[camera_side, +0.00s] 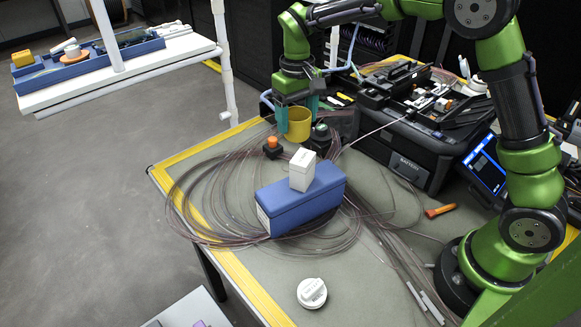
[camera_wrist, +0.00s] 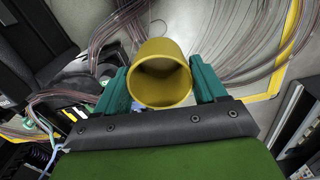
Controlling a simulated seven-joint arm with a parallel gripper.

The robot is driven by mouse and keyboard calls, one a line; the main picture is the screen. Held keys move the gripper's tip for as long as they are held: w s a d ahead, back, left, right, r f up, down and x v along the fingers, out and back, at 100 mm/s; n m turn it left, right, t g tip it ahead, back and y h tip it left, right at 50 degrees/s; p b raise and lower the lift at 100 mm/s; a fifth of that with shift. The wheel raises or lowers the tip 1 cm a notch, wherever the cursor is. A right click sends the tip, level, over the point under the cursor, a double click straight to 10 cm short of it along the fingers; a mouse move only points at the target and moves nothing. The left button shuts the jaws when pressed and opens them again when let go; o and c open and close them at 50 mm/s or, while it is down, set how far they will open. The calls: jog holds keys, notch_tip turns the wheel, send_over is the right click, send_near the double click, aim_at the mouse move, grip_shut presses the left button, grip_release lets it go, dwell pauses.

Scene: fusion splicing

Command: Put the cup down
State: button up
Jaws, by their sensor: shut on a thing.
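A yellow cup (camera_side: 299,125) is held in my gripper (camera_side: 298,112), between its two teal fingers, near the table's back left corner. In the wrist view the cup (camera_wrist: 160,73) sits between the teal fingertips of my gripper (camera_wrist: 160,85), with its open mouth facing the camera. The fingers are shut on it from both sides. The cup looks to be over or close to the grey table top (camera_side: 395,285); I cannot tell whether its base touches anything.
Coiled fibres (camera_side: 200,195) spread over the table around a blue box (camera_side: 300,198) with a white box (camera_side: 302,170) on it. An orange-topped black item (camera_side: 272,147) stands near the cup. The black splicer case (camera_side: 400,150) is to the right. A white round item (camera_side: 312,292) lies in front.

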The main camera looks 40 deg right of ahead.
jog(key=w+a+f+n, duration=0.1)
jog(key=w+a, duration=0.2)
jog(key=a, duration=0.7)
jog(key=w+a+f, duration=0.1)
jog(key=w+a, duration=0.2)
jog(key=a, duration=0.6)
jog(key=f, duration=0.5)
jog(key=shift+s+a+f, duration=0.1)
jog(key=shift+a+f, duration=0.2)
jog(key=shift+f, duration=2.05)
jog(key=shift+f, duration=0.2)
jog(key=o, duration=1.1)
jog(key=shift+o, duration=0.2)
